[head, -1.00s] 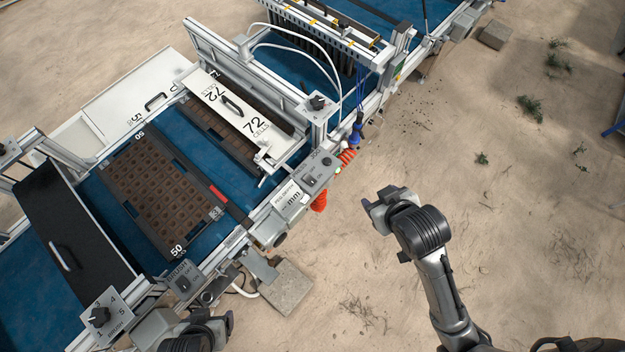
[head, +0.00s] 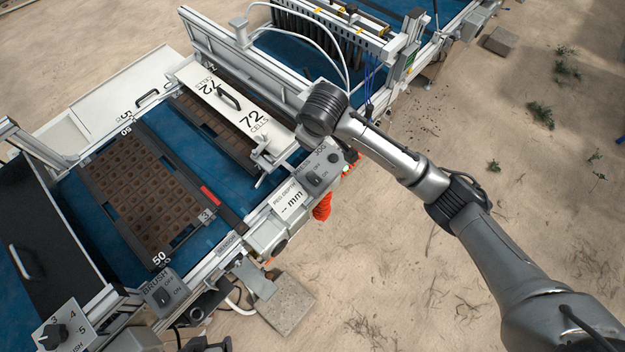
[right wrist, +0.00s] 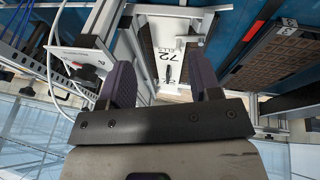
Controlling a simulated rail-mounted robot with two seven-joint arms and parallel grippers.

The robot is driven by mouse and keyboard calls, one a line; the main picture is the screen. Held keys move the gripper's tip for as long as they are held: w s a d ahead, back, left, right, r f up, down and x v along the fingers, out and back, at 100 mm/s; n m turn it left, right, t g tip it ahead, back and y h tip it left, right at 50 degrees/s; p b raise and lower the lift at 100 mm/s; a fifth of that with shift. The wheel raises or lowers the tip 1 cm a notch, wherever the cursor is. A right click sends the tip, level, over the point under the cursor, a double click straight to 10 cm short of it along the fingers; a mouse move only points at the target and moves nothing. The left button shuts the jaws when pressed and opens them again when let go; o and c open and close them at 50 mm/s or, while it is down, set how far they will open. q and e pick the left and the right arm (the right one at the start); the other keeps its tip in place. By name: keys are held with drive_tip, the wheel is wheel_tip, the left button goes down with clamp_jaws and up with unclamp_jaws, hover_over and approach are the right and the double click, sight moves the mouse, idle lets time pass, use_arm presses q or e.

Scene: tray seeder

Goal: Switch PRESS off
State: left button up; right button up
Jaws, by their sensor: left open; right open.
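A grey switch box (head: 322,168) with a black toggle and OFF/ON marks stands on the machine's near rail, beside the PEG DEPTH display (head: 288,203). My left gripper (head: 208,346) is at the bottom edge, mostly cut off.
The white 72 CELLS plate (head: 208,85) lies beyond the switch box. A brown cell tray (head: 92,178) rests on the blue belt. A BRUSH switch box (head: 166,292) and a numbered dial panel (head: 75,325) line the near rail. An orange coiled hose (head: 322,207) hangs beside open sand.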

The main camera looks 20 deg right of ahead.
sight(318, 181)
drive_tip(key=s+f+g, duration=0.1)
drive_tip(key=f, duration=0.4)
drive_tip(key=s+f+m+g, duration=0.1)
drive_tip(key=f, duration=0.5)
drive_tip(key=s+f+g, duration=0.1)
drive_tip(key=f+g, duration=0.1)
drive_tip(key=f, duration=0.4)
drive_tip(key=shift+d+f+m+b, duration=0.1)
drive_tip(key=shift+d+m+b, duration=0.05)
drive_tip(key=shift+m+b, duration=0.25)
use_arm(q)
drive_tip(key=shift+s+a+f, duration=0.15)
drive_tip(key=shift+a+f, duration=0.1)
drive_tip(key=shift+f, duration=0.15)
use_arm(e)
drive_tip(key=shift+f, duration=0.7)
